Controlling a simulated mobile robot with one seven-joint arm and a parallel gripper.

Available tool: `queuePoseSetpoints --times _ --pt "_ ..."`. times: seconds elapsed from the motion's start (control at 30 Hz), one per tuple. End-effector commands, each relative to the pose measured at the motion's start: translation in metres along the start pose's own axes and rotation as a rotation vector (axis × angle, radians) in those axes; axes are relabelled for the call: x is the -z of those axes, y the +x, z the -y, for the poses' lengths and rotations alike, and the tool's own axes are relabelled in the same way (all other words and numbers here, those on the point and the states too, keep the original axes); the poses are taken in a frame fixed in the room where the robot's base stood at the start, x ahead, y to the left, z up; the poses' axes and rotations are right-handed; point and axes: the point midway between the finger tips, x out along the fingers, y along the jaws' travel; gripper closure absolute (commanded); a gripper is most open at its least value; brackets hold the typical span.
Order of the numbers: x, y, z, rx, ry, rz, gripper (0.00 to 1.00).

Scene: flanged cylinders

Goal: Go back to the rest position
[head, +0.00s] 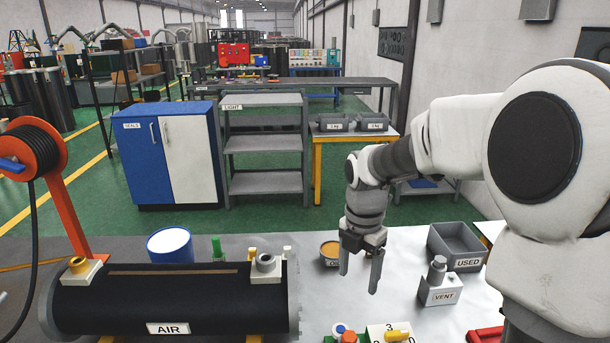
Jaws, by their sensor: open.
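My arm reaches in from the right side of the head view. My gripper (360,268) points down above the light worktable (330,295), with its two fingers apart and nothing between them.
A grey USED bin (458,243) and a VENT block (438,285) stand right of my gripper. A blue-and-white can (170,246) and green bottle (217,248) stand behind the cylinder. Coloured knobs (345,332) sit at the front edge. Bare tabletop lies left of my gripper.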

Motion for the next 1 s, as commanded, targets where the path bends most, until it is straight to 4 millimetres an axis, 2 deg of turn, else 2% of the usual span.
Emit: queuePoseSetpoints --times 0.3,0.6,0.8,1.0 --pt "0.031 -0.049 0.034 -0.084 0.561 0.111 0.25" --pt "0.067 -0.084 0.076 -0.263 1.189 0.115 0.25" --pt "0.092 -0.098 0.106 -0.399 1.614 0.026 0.25" --pt "0.115 -0.102 0.132 -0.501 1.99 -0.125 0.25"
